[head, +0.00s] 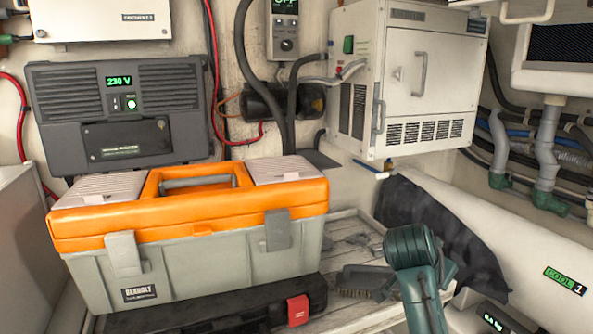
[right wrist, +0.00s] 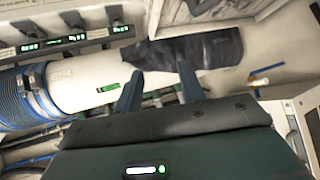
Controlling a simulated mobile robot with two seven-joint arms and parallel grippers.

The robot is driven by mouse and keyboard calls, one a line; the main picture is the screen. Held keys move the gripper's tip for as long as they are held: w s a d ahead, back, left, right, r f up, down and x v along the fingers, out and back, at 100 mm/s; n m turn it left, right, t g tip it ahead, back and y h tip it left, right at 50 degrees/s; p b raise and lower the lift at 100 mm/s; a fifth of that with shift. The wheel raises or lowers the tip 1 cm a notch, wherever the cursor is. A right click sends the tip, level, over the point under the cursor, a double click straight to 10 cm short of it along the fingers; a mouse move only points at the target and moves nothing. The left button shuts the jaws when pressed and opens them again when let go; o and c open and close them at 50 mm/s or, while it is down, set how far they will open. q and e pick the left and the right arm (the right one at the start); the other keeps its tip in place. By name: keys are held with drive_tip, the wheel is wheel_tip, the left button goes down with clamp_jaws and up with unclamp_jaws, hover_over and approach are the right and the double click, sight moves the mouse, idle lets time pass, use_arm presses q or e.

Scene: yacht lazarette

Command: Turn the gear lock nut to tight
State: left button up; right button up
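I cannot make out a gear lock nut in either view. My right gripper (right wrist: 160,70) shows in the right wrist view with its two dark blue fingers apart and nothing seen between them. Beyond the fingers are a black cloth-like piece (right wrist: 190,48) and a long white rounded body (right wrist: 75,90) with a green label. In the head view, a teal part of my right arm (head: 410,247) rises from the bottom right; the fingertips cannot be clearly made out there. My left gripper is in neither view.
An orange-lidded grey toolbox (head: 190,250) stands on a dark case (head: 215,308) at the left. A brush (head: 355,283) lies on the slatted floor beside my arm. A white cabinet (head: 410,75) hangs behind. Pipes (head: 545,165) line the right wall.

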drive_tip(key=s+f+n+g+y, duration=0.1)
drive_tip(key=s+f+n+y, duration=0.15)
drive_tip(key=s+f, duration=0.6)
drive_tip(key=s+a+f+n+g+y, duration=0.2)
drive_tip(key=s+f+n, duration=0.35)
drive_tip(key=s, duration=0.65)
drive_tip(key=s+a+f+n+g+y, duration=0.15)
drive_tip(key=s+f+n, duration=0.35)
drive_tip(key=s, duration=0.7)
drive_tip(key=w+a+f+t+y, duration=0.1)
drive_tip(key=w+a+f+t, duration=0.1)
drive_tip(key=f, duration=0.3)
drive_tip(key=w+a+f+t+y, duration=0.2)
drive_tip(key=w+a+f+t, duration=0.1)
drive_tip(key=a+f+t, duration=0.1)
wheel_tip(320, 180, down, 2)
drive_tip(key=shift+f+t, duration=0.1)
drive_tip(key=shift+t, duration=0.35)
